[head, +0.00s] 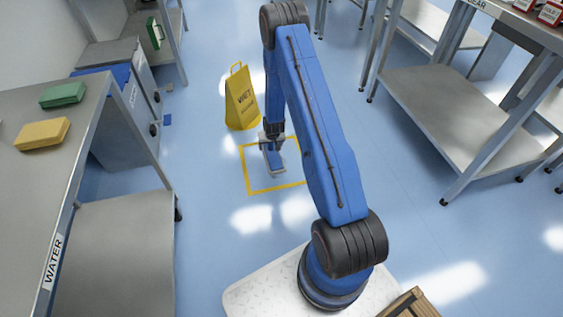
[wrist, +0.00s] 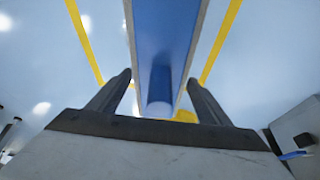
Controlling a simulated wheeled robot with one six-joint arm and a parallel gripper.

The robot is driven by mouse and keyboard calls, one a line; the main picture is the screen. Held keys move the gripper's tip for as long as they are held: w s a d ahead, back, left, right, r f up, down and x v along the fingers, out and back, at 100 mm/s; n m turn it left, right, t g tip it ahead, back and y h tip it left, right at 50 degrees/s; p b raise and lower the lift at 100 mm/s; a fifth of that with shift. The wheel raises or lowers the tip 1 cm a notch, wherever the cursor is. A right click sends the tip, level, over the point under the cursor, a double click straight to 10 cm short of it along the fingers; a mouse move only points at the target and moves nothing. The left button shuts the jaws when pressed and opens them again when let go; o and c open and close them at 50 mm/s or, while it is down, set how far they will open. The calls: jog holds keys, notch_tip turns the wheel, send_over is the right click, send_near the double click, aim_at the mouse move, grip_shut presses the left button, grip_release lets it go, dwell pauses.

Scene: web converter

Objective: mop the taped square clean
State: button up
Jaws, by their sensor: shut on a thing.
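The taped square (head: 276,188) is a yellow outline on the pale blue floor, partly hidden behind my arm. Its tape also shows in the wrist view (wrist: 82,38). My gripper (head: 272,138) is over the square, shut on a mop (head: 274,160) with a flat blue and grey head. In the wrist view the blue mop (wrist: 165,35) runs away from between the two fingers of my gripper (wrist: 157,98). I cannot tell whether the mop touches the floor. No clear mark shows on the visible floor inside the tape; glare lies nearby.
A yellow wet-floor sign (head: 241,98) stands just behind the square. A steel table (head: 85,110) on the left bears a green sponge (head: 62,95) and a yellow sponge (head: 42,134). A steel shelf table (head: 450,120) stands on the right. Floor between them is open.

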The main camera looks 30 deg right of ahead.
aim_at(282, 161)
jog(key=shift+m, duration=0.5)
jog(key=shift+s+d+f, duration=0.45)
jog(key=shift+s+f, duration=0.75)
jog(key=shift+f, duration=0.9)
jog(key=shift+s+d+f, duration=0.45)
jog(key=shift+s+f, duration=0.75)
jog(key=shift+f, duration=0.85)
jog(key=shift+s+d+f, duration=0.45)
jog(key=shift+s+f, duration=0.75)
jog(key=shift+f, duration=0.9)
jog(key=shift+f, duration=1)
jog(key=shift+w, duration=0.1)
jog(key=shift+w+d+f, duration=0.1)
jog(key=shift+w+d, duration=0.7)
jog(key=shift+w, duration=1.9)
jog(key=shift+w+d, duration=0.75)
jog(key=shift+w, duration=1.95)
jog(key=shift+w+d+f, duration=0.1)
jog(key=shift+w+d, duration=0.7)
jog(key=shift+w, duration=1.9)
jog(key=shift+c, duration=0.6)
jog(key=shift+s+a, duration=0.25)
jog(key=shift+s, duration=0.65)
jog(key=shift+s+a, duration=0.25)
jog(key=shift+s, duration=0.6)
jog(key=shift+s, duration=0.1)
